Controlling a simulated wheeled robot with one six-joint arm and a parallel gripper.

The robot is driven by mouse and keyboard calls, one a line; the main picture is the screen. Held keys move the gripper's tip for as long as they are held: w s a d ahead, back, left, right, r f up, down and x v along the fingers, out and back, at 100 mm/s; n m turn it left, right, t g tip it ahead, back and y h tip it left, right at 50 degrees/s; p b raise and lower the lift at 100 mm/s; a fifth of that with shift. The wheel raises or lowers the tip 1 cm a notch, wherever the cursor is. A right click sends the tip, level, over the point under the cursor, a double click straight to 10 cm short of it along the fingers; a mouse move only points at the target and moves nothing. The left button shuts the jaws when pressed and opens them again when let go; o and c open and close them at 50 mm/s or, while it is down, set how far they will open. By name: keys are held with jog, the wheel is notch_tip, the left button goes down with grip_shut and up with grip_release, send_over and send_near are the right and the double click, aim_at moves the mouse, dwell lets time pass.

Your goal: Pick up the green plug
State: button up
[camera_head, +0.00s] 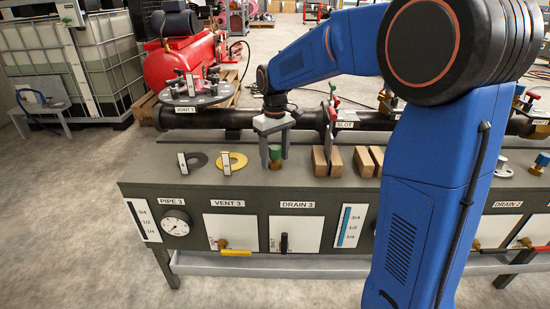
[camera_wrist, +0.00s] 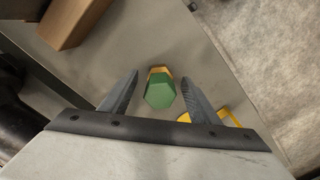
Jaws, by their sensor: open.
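The green plug (camera_head: 276,152) stands on the grey bench top, with a green hexagonal head and a brass-coloured lower part. It also shows in the wrist view (camera_wrist: 160,95), near the middle. My gripper (camera_head: 275,162) points down at the plug with its fingers apart. In the wrist view my gripper (camera_wrist: 160,84) has one finger on each side of the plug, with a visible gap on both sides. Neither finger appears to touch it.
Wooden blocks (camera_head: 320,160) stand right of the plug; one shows in the wrist view (camera_wrist: 72,22). A yellow ring (camera_head: 238,160) and a dark ring (camera_head: 197,161) lie to the left. A black pipe (camera_head: 215,121) runs behind. The bench's front edge is close, with valve panels below.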

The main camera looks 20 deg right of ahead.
jog(key=shift+f, duration=0.55)
jog(key=c, duration=1.3)
